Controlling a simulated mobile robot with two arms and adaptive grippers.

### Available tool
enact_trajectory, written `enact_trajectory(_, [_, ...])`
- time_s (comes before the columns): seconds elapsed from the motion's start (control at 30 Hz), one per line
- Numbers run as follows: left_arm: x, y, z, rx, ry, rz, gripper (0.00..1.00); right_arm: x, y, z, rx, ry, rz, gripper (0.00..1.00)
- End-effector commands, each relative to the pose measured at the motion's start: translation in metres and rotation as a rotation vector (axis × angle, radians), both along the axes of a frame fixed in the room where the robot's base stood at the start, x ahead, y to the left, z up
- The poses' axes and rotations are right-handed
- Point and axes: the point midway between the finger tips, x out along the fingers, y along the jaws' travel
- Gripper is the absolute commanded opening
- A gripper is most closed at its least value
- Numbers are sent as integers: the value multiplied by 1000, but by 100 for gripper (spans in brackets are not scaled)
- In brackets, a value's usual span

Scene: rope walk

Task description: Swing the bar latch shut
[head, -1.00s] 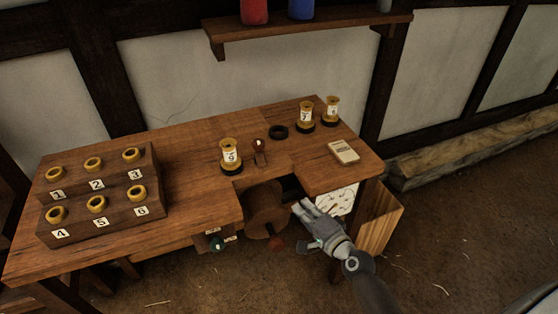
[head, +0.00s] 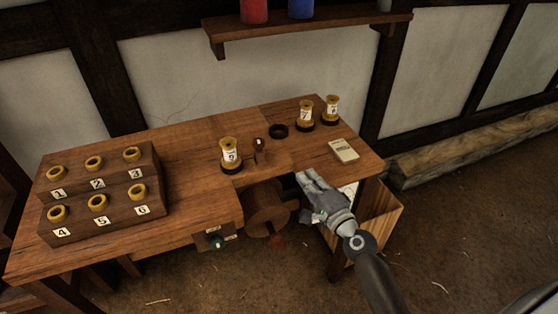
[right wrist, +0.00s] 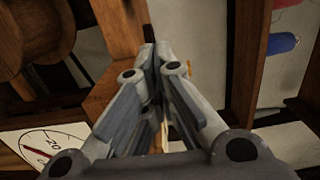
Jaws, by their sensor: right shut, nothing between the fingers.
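My right gripper (head: 304,177) is at the front edge of the workbench (head: 190,180), just right of the wooden drum (head: 267,208). In the right wrist view its fingers (right wrist: 157,52) are together, with nothing seen held between them. I cannot make out the bar latch for certain; the gripper and forearm cover the area right of the drum. The drum also shows at the upper left of the right wrist view (right wrist: 35,40). My left gripper is not in view.
A dial (right wrist: 42,148) lies at the lower left of the right wrist view. On the bench are a numbered spool rack (head: 100,200), labelled spools (head: 230,154), a black ring (head: 278,131) and a booklet (head: 343,150).

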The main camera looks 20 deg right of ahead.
Motion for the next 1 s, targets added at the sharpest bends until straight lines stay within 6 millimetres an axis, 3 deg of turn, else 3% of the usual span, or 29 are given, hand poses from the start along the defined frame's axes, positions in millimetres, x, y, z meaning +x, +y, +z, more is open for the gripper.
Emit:
enact_trajectory(0.53, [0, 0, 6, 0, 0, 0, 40, 90, 12, 2, 0, -1, 2, 0])
enact_trajectory(0.73, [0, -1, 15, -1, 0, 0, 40, 91, 41, 2, 1, 0, 2, 0])
enact_trajectory(1.0, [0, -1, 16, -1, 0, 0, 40, 92, 49, 1, -1, 0, 0, 0])
